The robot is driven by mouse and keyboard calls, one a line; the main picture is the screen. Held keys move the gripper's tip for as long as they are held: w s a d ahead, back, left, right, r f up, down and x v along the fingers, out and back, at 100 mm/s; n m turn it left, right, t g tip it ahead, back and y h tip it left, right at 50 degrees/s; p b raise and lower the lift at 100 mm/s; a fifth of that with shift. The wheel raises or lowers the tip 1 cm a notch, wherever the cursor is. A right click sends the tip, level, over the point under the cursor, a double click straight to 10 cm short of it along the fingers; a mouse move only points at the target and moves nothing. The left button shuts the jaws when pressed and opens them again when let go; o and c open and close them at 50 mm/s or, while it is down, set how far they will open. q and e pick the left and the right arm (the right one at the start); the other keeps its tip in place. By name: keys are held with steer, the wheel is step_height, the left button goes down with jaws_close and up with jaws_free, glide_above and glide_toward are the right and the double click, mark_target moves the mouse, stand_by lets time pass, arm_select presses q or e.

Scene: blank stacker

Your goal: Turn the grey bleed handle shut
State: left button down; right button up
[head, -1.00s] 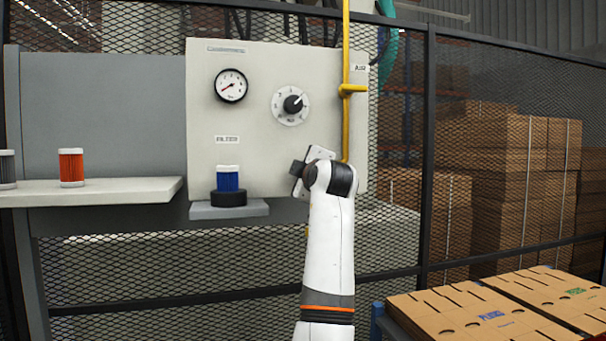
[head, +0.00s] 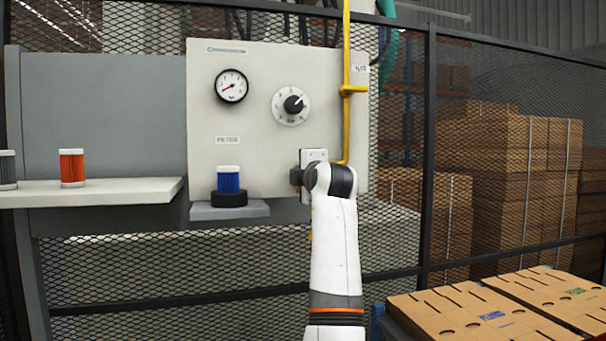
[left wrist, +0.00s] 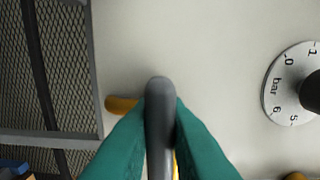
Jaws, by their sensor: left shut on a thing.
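The grey bleed handle (left wrist: 159,96) shows in the left wrist view as a rounded grey bar in front of the pale panel. My left gripper (left wrist: 160,120) is shut on it, with one green finger pressed on each side. In the head view my left wrist hides the handle and the fingertips, at the lower right of the panel (head: 255,130) beside the yellow pipe (head: 346,120). A short yellow part (left wrist: 120,104) shows behind the handle. My right gripper is not in view.
A gauge (head: 231,86) and a black dial knob (head: 293,104) are higher on the panel. A blue filter (head: 228,180) sits in a black cup at the lower left. A red filter (head: 72,168) stands on the left shelf (head: 130,190). Flat cartons (head: 500,310) lie at lower right.

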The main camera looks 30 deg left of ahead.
arm_select(q)
steer(key=shift+f, duration=0.1)
steer(key=c, duration=1.4)
jaws_free()
steer(key=shift+c, duration=0.2)
steer(key=b+v, duration=0.5)
steer(key=v, duration=0.7)
steer(key=shift+s, duration=0.1)
